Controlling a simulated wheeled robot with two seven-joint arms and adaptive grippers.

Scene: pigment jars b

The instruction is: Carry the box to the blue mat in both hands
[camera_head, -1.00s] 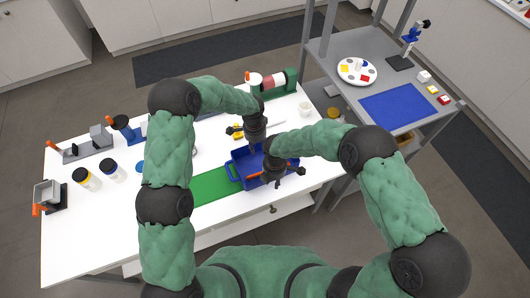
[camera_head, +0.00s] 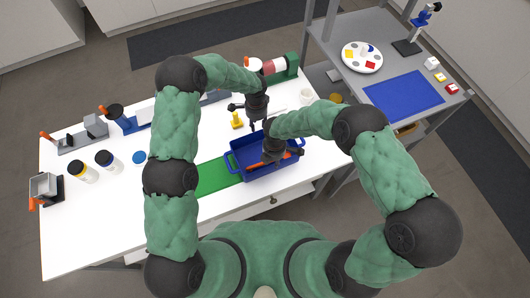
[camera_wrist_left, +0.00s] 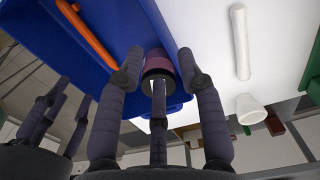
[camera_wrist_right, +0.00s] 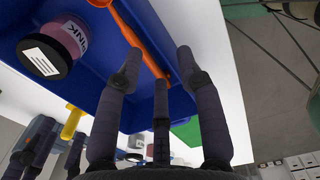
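The blue box (camera_head: 236,167) stands on the white table at the end of a green strip. A pink-labelled jar (camera_wrist_right: 52,48) and an orange-handled tool (camera_wrist_right: 140,40) lie inside it. The blue mat (camera_head: 403,95) lies flat on the grey shelf unit at the right, with nothing on it. My left gripper (camera_head: 257,122) is above the far side of the box, fingers spread; the jar shows between them in the left wrist view (camera_wrist_left: 157,70). My right gripper (camera_head: 285,155) hangs over the near right part of the box, fingers spread and empty in its wrist view (camera_wrist_right: 158,65).
The green strip (camera_head: 217,176) runs left of the box. A yellow object (camera_head: 237,120) stands behind it and a white cup (camera_head: 306,96) to its right. A round palette (camera_head: 362,57) and small blocks (camera_head: 440,77) flank the blue mat. A gap separates table and shelf.

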